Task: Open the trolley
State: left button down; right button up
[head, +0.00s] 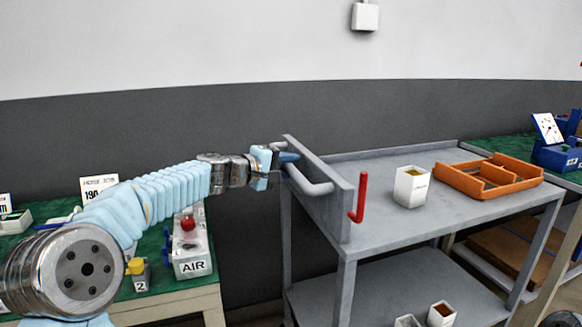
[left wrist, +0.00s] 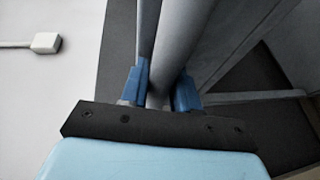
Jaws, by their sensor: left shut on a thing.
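A grey metal trolley (head: 395,232) stands right of centre in the head view. Its left end has an upright panel (head: 325,190) with a bar handle (head: 312,186) on the outer side. A red lever (head: 360,199) stands at the panel's near end, apart from my gripper. My left gripper (head: 287,157) is shut on the handle near its far end. In the left wrist view, the blue fingertips of the left gripper (left wrist: 160,92) sit on either side of the grey handle bar (left wrist: 157,88). My right gripper is not in view.
The trolley top carries a white open box (head: 411,187) and an orange divided tray (head: 488,178). Small boxes stand on its lower shelf. A green bench with an AIR box (head: 192,255) is at left. Another bench (head: 510,149) with blue equipment is at right.

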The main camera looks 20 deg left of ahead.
pick_arm(q)
jog(key=s+a+b, duration=0.2)
jog(key=s+a, duration=0.2)
jog(key=a, duration=0.2)
jog(key=s+a+b, duration=0.2)
jog(key=s+a, duration=0.2)
jog(key=a, duration=0.2)
jog(key=s+a+b, duration=0.2)
jog(key=s+a, duration=0.2)
jog(key=a, duration=0.2)
jog(key=shift+s+a+f+b, duration=0.15)
jog(key=shift+s+b, duration=0.05)
jog(key=shift+b, duration=0.15)
jog(key=c, duration=0.9)
grip_release()
jog(key=shift+s+a, duration=0.1)
jog(key=shift+a, duration=0.1)
jog(key=shift+d, duration=0.1)
jog(key=v, duration=1.3)
jog(key=shift+s+b, duration=0.35)
